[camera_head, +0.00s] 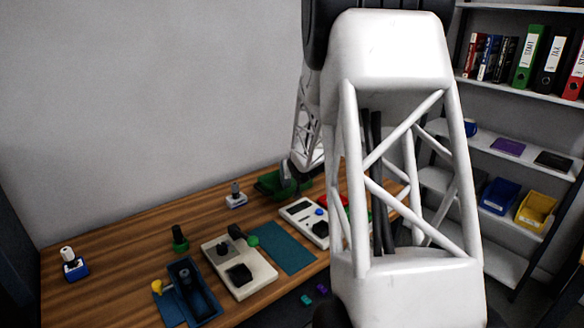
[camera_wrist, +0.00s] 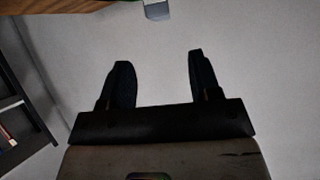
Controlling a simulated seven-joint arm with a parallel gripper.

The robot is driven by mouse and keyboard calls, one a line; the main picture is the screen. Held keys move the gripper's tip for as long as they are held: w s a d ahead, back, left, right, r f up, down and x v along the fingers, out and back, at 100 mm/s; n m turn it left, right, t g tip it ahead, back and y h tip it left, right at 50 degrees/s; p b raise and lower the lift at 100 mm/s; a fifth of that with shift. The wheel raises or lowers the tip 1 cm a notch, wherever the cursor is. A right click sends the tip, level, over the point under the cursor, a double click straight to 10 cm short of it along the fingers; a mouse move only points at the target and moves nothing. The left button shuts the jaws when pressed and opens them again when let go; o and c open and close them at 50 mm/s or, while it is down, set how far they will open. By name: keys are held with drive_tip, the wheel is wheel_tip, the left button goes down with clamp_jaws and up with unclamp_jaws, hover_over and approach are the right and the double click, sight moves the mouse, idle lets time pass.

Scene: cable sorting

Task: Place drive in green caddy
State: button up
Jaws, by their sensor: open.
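A dark green container, which looks like the green caddy (camera_head: 270,184), stands at the back of the table, with my arm's end just above it. Something dark and upright shows at the caddy, but I cannot tell whether it is the drive or part of my gripper. In the wrist view my gripper (camera_wrist: 159,60) is open, with nothing between its two dark fingers. A green edge (camera_wrist: 60,6) and a small grey block (camera_wrist: 157,11) show at the top, beyond the fingertips. I cannot identify the drive for sure.
The wooden table (camera_head: 120,252) holds a blue tray (camera_head: 206,299), a white device (camera_head: 258,276), a teal mat (camera_head: 283,248), a second white device (camera_head: 299,214) and small upright connectors (camera_head: 180,240). Shelves (camera_head: 500,145) stand at the right. My arm hides the table's right part.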

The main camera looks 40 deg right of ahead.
idle(0.3)
drive_tip(key=s+a+r+g, duration=0.1)
drive_tip(key=s+a+r, duration=0.35)
drive_tip(key=a, duration=0.35)
drive_tip(key=s+a+r+n+g+y, duration=0.1)
drive_tip(key=s+a+r+g, duration=0.15)
drive_tip(key=s+a, duration=0.45)
drive_tip(key=s+a+r, duration=0.2)
drive_tip(key=a+r, duration=0.3)
drive_tip(key=a, duration=0.5)
drive_tip(key=s+a+n+g+y, duration=0.1)
drive_tip(key=s+a, duration=0.5)
drive_tip(key=s, duration=0.3)
drive_tip(key=s+a+n+g+y, duration=0.1)
drive_tip(key=s+a+g, duration=0.1)
drive_tip(key=s+a, duration=0.5)
drive_tip(key=s+a+r+n+g+y, duration=0.1)
drive_tip(key=s+a, duration=0.5)
drive_tip(key=s, duration=0.6)
drive_tip(key=shift+s+a+g+y, duration=0.15)
drive_tip(key=shift+a+g+y, duration=0.15)
drive_tip(key=shift+g, duration=0.25)
